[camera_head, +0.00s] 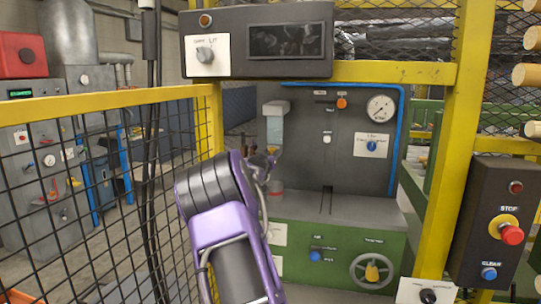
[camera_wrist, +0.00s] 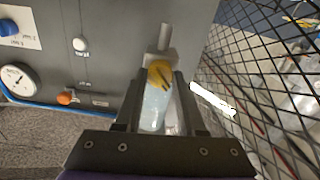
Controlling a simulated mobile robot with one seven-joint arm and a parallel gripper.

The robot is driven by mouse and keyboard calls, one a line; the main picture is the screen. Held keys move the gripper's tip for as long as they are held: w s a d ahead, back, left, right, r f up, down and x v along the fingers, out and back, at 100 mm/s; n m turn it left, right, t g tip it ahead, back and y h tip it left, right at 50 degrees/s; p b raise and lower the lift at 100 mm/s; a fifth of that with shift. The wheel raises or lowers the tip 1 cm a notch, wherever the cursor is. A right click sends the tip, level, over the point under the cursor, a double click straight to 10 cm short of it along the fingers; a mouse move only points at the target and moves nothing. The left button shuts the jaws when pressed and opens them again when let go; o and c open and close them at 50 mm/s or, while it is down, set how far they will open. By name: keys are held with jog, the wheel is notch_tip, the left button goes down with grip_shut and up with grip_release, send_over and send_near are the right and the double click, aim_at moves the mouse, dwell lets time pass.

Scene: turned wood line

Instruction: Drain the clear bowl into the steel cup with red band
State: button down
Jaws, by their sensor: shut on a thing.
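The clear bowl (camera_head: 275,131) hangs under a pale cap at the left of the grey panel. It also shows between my fingers in the wrist view (camera_wrist: 154,108). A yellow drain knob (camera_wrist: 160,72) with dark stripes sits at its lower end, with a grey spout (camera_wrist: 165,37) beyond. My gripper (camera_wrist: 160,80) is shut on the yellow knob; in the head view the gripper (camera_head: 271,155) is small and partly hidden by my wrist. A reddish band, apparently the steel cup with red band (camera_head: 276,186), shows below the bowl, mostly hidden behind my arm. I cannot see the cup in the wrist view.
The panel carries a gauge (camera_head: 381,107), an orange knob (camera_head: 342,103) and a blue knob (camera_head: 371,146). Yellow posts (camera_head: 452,150) and black mesh (camera_head: 80,180) frame the opening. A stop box (camera_head: 497,220) is at right. A handwheel (camera_head: 372,271) is on the green base.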

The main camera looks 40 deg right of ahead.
jog(key=shift+m, duration=0.3)
jog(key=shift+s+d+f+m+b, duration=0.1)
jog(key=shift+m+b, duration=2)
jog(key=shift+m, duration=2.2)
jog(key=shift+f+m+b, duration=0.1)
jog(key=shift+m+b, duration=1.95)
jog(key=shift+m, duration=2.25)
jog(key=shift+r, duration=0.1)
jog(key=c, duration=0.5)
grip_release()
jog(key=shift+s, duration=0.1)
